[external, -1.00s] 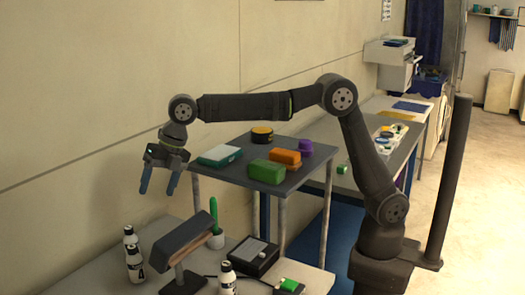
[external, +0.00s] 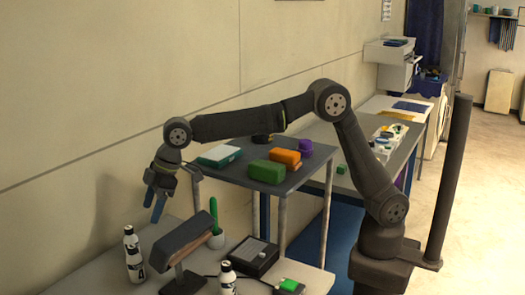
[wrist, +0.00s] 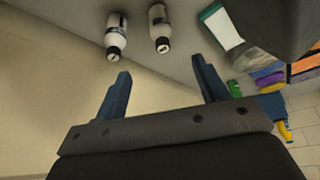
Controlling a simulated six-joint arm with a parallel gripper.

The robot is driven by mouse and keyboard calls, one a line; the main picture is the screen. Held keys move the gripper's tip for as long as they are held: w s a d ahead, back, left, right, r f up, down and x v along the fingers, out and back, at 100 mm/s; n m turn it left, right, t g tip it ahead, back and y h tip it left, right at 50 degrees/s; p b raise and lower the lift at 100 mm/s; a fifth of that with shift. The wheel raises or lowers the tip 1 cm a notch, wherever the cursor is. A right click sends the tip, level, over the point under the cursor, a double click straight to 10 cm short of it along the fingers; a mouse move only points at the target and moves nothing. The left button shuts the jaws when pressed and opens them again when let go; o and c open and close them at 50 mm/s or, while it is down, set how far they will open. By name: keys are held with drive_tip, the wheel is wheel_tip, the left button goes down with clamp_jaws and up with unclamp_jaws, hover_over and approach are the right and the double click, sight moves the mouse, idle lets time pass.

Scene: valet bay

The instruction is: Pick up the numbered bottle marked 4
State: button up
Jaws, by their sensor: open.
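White bottles with dark caps and dark label bands stand on the near table. Two overlap at its left end in the external view (external: 133,262); a third bottle (external: 227,280) stands at the front, right of the lamp. In the wrist view, two bottles, one left (wrist: 116,36) and one right (wrist: 158,26), lie beyond the fingertips. The number 4 cannot be read on any of them. My gripper (external: 155,208) is open and empty, with blue fingers pointing down, above the table's left end. It also shows in the wrist view (wrist: 161,68), apart from both bottles.
A black box (external: 252,256) is farther right. A raised dark shelf (external: 225,176) behind holds green and orange blocks. The wall runs close along the left.

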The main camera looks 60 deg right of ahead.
approach(134, 260)
wheel_tip(134, 260, down, 6)
drive_tip(key=w, duration=0.2)
drive_tip(key=shift+m, duration=0.3)
drive_tip(key=shift+w+a+x, duration=0.1)
drive_tip(key=shift+x, duration=1.25)
drive_tip(key=shift+w+a+x, duration=0.1)
drive_tip(key=shift+a+x, duration=0.05)
drive_tip(key=shift+x, duration=1.2)
drive_tip(key=shift+r, duration=0.25)
drive_tip(key=c, duration=1.2)
